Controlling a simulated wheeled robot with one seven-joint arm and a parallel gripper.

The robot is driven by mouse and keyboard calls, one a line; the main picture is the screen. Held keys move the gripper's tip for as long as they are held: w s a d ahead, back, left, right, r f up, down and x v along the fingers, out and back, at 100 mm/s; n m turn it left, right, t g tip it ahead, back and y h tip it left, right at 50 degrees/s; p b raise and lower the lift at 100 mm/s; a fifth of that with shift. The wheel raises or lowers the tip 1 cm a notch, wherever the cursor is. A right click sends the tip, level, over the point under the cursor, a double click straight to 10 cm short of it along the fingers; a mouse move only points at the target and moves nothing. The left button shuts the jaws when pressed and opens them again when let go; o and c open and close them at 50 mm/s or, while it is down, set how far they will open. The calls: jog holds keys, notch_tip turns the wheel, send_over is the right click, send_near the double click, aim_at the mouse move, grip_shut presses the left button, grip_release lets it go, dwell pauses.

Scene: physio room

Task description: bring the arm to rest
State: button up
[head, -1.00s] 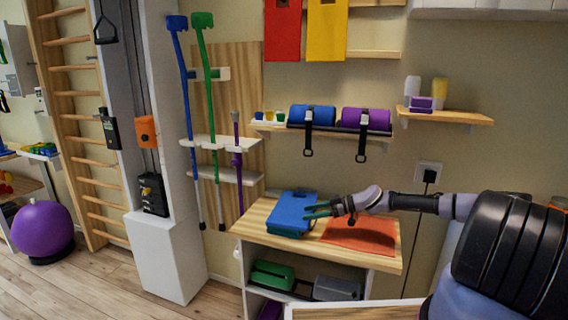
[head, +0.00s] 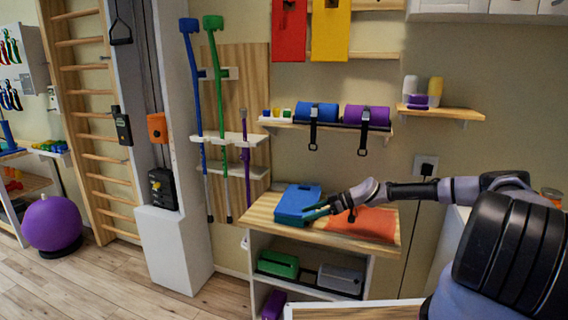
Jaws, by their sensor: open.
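My gripper (head: 318,210) is in the head view, at the end of my arm, which reaches in from the right. Its jaws are open, with teal fingertips pointing left. They appear over or beside the right part of a blue box (head: 297,199) on the wooden tabletop; I cannot tell whether they touch it. I see nothing held between them. An orange-red mat (head: 362,225) lies on the tabletop to the right, partly below my forearm.
The wooden-topped shelf unit (head: 264,208) holds a green box (head: 278,264) and a grey box (head: 341,279) below. A wall shelf (head: 450,113) is above my arm. Crutches (head: 192,90) hang at left.

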jog(key=s+d+r+m+h, duration=0.3)
jog(key=s+d+r+h, duration=0.15)
jog(key=r, duration=0.35)
jog(key=s+d+r+m+h, duration=0.35)
jog(key=s+r, duration=0.25)
jog(key=r, duration=0.2)
jog(key=s+d+r+m+h, duration=0.3)
jog(key=s+d+r+h, duration=0.15)
jog(key=r, duration=0.35)
jog(key=s+d+r+m+t, duration=0.3)
jog(key=s+r+m+t, duration=0.3)
jog(key=s+r+m, duration=0.5)
jog(key=s+r+y, duration=0.1)
jog(key=s+r, duration=0.7)
jog(key=shift+r, duration=0.2)
jog(key=shift+c, duration=0.4)
